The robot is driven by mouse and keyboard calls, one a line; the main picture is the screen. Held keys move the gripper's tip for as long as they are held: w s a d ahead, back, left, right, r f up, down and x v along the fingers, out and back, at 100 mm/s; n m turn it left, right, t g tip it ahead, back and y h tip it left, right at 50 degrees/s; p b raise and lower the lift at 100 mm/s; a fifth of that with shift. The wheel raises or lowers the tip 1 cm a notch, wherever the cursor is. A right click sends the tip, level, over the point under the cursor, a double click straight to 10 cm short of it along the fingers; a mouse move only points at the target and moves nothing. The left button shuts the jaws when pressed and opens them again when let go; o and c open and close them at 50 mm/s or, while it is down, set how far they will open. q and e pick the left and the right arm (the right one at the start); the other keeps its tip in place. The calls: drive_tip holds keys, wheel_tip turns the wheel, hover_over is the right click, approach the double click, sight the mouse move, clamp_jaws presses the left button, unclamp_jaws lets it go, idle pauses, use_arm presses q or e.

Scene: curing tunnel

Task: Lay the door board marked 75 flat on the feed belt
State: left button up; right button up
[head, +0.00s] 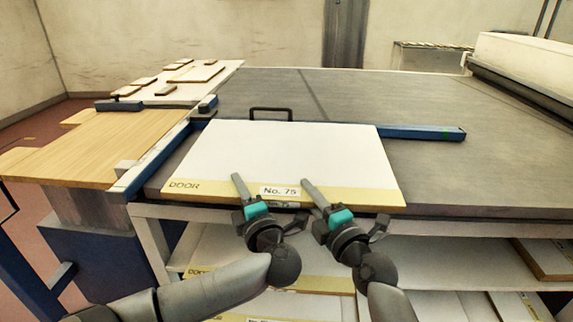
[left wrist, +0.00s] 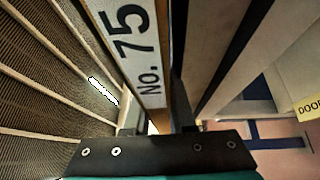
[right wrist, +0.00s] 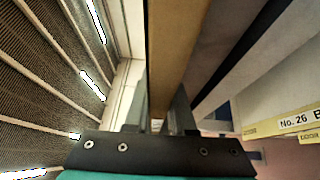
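The door board marked 75 (head: 285,150) is a white panel with a yellow front strip reading DOOR and No. 75. In the head view it is over the near left part of the grey feed belt (head: 425,172), looking about level. I cannot tell whether its whole underside touches the belt. My left gripper (head: 241,186) and right gripper (head: 309,190) are at its front edge, one finger above each; the lower fingers are hidden. The wrist views show the board's edge between the left fingers (left wrist: 158,118) and the right fingers (right wrist: 162,115), both closed on it.
A blue bar (head: 425,132) runs behind the board, with a black handle-like frame (head: 271,112) near it. A wooden table (head: 85,145) stands at left. More boards lie on the shelf below (head: 232,250). The belt is clear at right, up to a cream machine (head: 520,75).

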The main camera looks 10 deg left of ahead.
drive_tip(key=v, duration=0.7)
drive_tip(key=shift+s+f, duration=0.25)
drive_tip(key=shift+s+d+r, duration=0.1)
drive_tip(key=shift+s+r, duration=0.05)
drive_tip(key=shift+s, duration=0.1)
use_arm(q)
drive_tip(key=v, duration=0.7)
drive_tip(key=shift+s+d, duration=0.2)
drive_tip(key=shift+s, duration=0.15)
drive_tip(key=o, duration=0.5)
use_arm(e)
drive_tip(key=shift+d+r, duration=0.15)
use_arm(q)
drive_tip(key=shift+f, duration=0.35)
